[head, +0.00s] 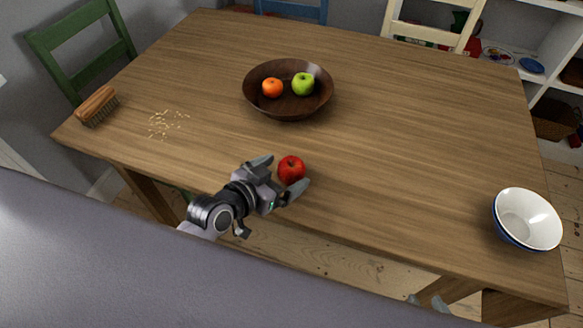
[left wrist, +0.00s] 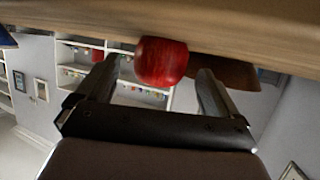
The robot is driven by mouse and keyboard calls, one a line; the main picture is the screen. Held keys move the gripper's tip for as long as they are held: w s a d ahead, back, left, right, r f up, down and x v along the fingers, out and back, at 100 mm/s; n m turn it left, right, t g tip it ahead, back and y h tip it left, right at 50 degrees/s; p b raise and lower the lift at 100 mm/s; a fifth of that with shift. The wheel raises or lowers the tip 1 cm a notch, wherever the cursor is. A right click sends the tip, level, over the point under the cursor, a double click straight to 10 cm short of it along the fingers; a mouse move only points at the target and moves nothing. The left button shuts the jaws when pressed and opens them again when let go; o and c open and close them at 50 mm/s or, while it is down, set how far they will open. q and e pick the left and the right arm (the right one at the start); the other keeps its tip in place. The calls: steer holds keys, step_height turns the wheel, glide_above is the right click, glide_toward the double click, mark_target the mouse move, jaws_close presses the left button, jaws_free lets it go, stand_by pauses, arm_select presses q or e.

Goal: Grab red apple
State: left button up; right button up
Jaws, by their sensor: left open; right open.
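A red apple (head: 291,170) sits on the wooden table (head: 400,150) near its front edge. My left gripper (head: 285,175) is open, with its two fingers on either side of the apple. In the left wrist view, the apple (left wrist: 161,62) shows between the open fingertips (left wrist: 158,75), with a gap to each finger. That view is turned over, with the tabletop along its top. My right gripper (head: 428,301) shows only its fingertips, low in the head view below the table's front edge; they are apart and empty.
A brown bowl (head: 258,100) with an orange (head: 272,87) and a green apple (head: 303,84) stands behind the red apple. A brush (head: 97,105) and crumbs (head: 165,122) lie left. White bowls (head: 526,219) stand at the right. The table between is clear.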

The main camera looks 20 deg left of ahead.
mark_target(283, 172)
arm_select(q)
steer(key=shift+x, duration=1.75)
steer(key=c, duration=1.1)
steer(key=shift+r, duration=0.15)
